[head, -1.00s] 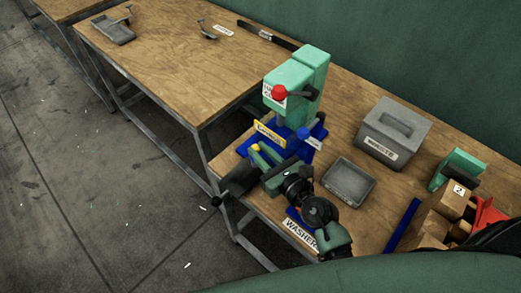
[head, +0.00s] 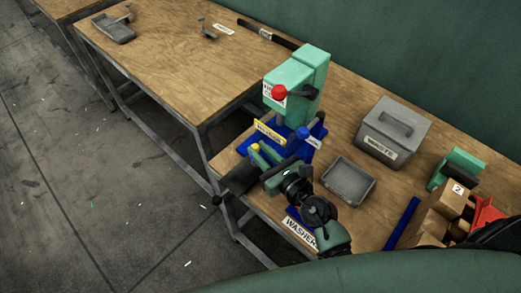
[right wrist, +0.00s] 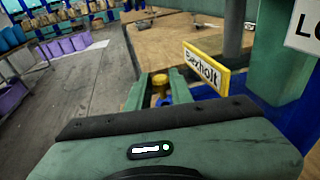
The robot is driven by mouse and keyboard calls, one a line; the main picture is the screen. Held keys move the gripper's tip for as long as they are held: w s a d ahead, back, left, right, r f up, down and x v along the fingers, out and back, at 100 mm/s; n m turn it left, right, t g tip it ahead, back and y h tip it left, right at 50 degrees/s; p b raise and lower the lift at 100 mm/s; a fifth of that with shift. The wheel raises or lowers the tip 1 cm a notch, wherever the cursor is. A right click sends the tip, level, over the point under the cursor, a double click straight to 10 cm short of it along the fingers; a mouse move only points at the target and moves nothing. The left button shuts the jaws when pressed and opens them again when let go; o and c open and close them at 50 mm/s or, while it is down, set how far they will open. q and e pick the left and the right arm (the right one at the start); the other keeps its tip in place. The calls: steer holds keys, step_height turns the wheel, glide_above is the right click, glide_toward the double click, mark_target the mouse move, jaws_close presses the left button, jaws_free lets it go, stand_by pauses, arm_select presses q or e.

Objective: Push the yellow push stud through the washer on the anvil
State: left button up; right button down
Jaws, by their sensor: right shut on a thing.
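The yellow push stud (head: 255,147) is held between the fingertips of my right gripper (head: 262,154). The stud's yellow head also shows in the right wrist view (right wrist: 159,80), between the two green fingers. The gripper is shut on it, in front of the press and close to its yellow sign. The green press (head: 296,85) has a red knob and stands on a blue base. I cannot make out the washer or the anvil; the press front and my gripper may hide them. My left gripper is not in view.
A grey tray (head: 349,180) and a grey waste box (head: 393,128) stand right of the press. A yellow sign (head: 270,132) and a blue knob (head: 303,133) stick out at the press. Cardboard boxes (head: 437,214) are at the far right. A dark block (head: 240,177) sits at the table's front edge.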

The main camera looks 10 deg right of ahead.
stand_by(0.3)
steer(key=shift+f+b, duration=0.95)
steer(key=shift+f, duration=0.6)
steer(key=c, duration=1.2)
jaws_free()
steer(key=shift+o, duration=0.2)
steer(key=shift+s, duration=0.1)
steer(key=shift+s+d, duration=0.15)
steer(key=shift+s, duration=0.15)
steer(key=b+v, duration=0.1)
steer(key=v, duration=0.6)
steer(key=shift+b, duration=0.35)
